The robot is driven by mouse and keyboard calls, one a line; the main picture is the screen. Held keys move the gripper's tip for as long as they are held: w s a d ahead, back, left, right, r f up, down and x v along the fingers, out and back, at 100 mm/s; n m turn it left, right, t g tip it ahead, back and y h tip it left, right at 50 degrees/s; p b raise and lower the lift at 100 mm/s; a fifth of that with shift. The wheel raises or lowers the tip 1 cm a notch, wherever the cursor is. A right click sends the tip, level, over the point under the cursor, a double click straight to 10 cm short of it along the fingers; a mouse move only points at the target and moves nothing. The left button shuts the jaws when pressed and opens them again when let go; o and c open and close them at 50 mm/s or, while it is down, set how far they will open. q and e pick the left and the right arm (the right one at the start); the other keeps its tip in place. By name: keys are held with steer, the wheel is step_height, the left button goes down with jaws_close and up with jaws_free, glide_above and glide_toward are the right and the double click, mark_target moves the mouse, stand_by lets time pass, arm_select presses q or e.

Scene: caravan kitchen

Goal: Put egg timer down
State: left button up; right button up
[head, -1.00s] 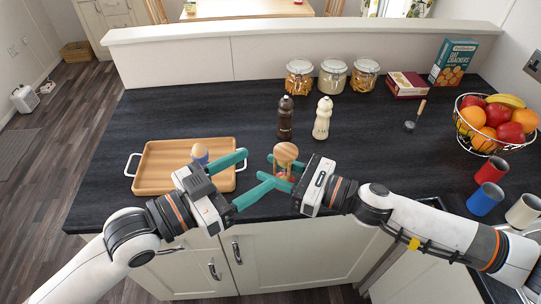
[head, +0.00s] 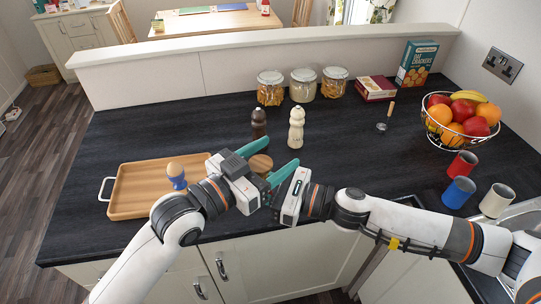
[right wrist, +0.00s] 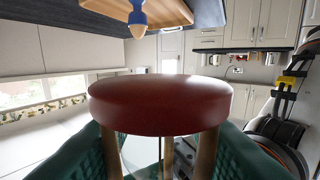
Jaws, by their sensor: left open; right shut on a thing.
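The egg timer (head: 261,163) shows its round wooden end from above in the head view, over the front of the dark counter (head: 330,166). In the right wrist view its red disc (right wrist: 160,105) is close, with wooden posts between the teal fingers. My right gripper (head: 277,174) is shut on the egg timer. My left gripper (head: 258,163) is open beside the timer, one teal finger reaching along its far side; its other finger is mostly hidden. I cannot tell whether the timer touches the counter.
A wooden tray (head: 130,197) holding a blue egg cup with an egg (head: 176,177) is at left. Dark (head: 259,124) and cream (head: 296,127) mills stand behind the grippers.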

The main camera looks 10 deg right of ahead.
arm_select(q)
steer(key=c, duration=1.1)
arm_select(e)
steer(key=o, duration=1)
steer(key=shift+o, duration=0.4)
steer(key=shift+d, duration=0.1)
